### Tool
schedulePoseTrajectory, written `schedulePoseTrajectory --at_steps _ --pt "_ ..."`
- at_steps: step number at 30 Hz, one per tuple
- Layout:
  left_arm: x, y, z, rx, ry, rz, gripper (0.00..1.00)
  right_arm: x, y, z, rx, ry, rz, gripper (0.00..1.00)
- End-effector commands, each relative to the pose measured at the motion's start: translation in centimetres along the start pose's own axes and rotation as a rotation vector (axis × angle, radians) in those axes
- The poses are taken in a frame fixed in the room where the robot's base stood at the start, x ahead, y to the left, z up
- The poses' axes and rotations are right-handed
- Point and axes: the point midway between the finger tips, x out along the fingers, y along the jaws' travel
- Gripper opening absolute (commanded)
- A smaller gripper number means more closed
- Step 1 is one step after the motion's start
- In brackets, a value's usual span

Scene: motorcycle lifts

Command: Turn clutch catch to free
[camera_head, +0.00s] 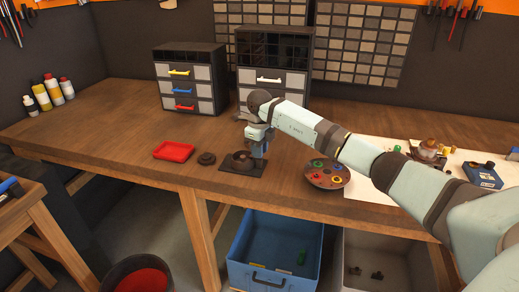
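A dark round clutch unit (241,160) sits on a flat dark base plate (235,168) near the front edge of the wooden bench. I cannot make out its catch, as it is small and partly behind my gripper. My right gripper (259,151) comes in from the right and points down at the right side of the clutch unit, touching it or very close to it. Its fingers are too small to tell whether they are open or shut. My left gripper is not in view.
A red tray (174,151) and a small dark round part (206,158) lie left of the clutch unit. A round palette with coloured pieces (326,174) lies to the right. Drawer cabinets (190,77) stand behind. A blue crate (274,252) is below the bench.

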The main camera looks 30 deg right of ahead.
Motion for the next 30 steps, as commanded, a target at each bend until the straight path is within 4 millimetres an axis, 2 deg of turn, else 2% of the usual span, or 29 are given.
schedulePoseTrajectory --at_steps 8,14,30 --pt "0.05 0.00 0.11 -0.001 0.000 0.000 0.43 -0.02 -0.05 0.00 -0.034 -0.001 -0.001 0.00" --pt "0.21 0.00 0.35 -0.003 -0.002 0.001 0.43 -0.02 -0.07 0.02 -0.138 -0.001 -0.002 0.00" --pt "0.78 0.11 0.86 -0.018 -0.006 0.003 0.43 -0.01 -0.04 0.04 -0.632 -0.001 -0.002 0.00"
